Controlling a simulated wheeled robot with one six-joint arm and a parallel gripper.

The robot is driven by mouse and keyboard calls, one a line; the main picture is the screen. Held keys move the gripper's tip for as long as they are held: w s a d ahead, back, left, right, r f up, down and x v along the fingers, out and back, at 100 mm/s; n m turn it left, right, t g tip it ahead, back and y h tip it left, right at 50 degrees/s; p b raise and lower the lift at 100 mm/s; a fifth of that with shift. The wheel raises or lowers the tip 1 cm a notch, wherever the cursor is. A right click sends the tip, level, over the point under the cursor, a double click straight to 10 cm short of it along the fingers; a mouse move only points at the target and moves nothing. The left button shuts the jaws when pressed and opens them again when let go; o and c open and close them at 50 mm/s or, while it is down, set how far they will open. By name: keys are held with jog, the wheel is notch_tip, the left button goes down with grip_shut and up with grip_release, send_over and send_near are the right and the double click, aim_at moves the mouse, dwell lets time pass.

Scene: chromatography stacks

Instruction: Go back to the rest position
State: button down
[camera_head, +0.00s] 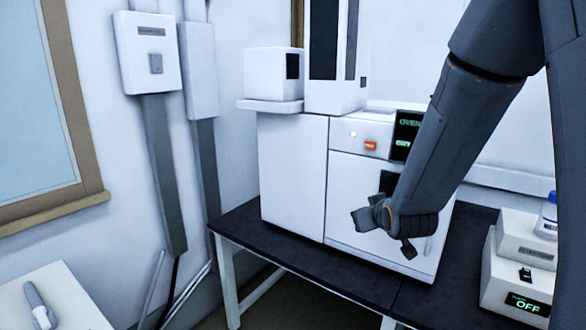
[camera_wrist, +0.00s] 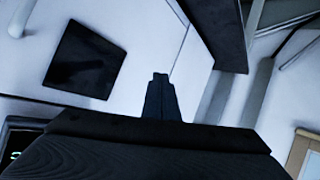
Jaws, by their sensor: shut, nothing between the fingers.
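My gripper (camera_head: 382,222) is dark grey and hangs in front of the white oven unit (camera_head: 291,185) in the head view. In the wrist view my gripper (camera_wrist: 160,78) is shut, with its fingertips together and nothing between them. Behind it the wrist view shows a white panel with a dark square (camera_wrist: 84,60). Part of the oven's front is hidden behind my arm. The oven's small screen (camera_head: 405,135) shows green text, and a red button (camera_head: 370,146) sits beside it.
The oven stands on a black-topped table (camera_head: 343,285). At the right are white boxes (camera_head: 520,280), one reading OFF, and a blue-capped bottle (camera_head: 548,215). A white surface (camera_head: 75,300) at lower left holds a grey-and-white tool (camera_head: 40,308). Wall boxes (camera_head: 147,70) are at upper left.

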jog(key=s+f+m+g, duration=0.1)
jog(key=s+f+g, duration=0.1)
jog(key=s, duration=0.7)
jog(key=s+f+m+g, duration=0.1)
jog(key=s+f+g, duration=0.2)
jog(key=s+g, duration=0.2)
jog(key=s+f+m+g, duration=0.1)
jog(key=s+f+g, duration=0.2)
jog(key=s, duration=0.9)
jog(key=shift+s+a+f+m+g, duration=0.15)
jog(key=shift+s+a+m+g, duration=0.25)
jog(key=shift+g, duration=0.2)
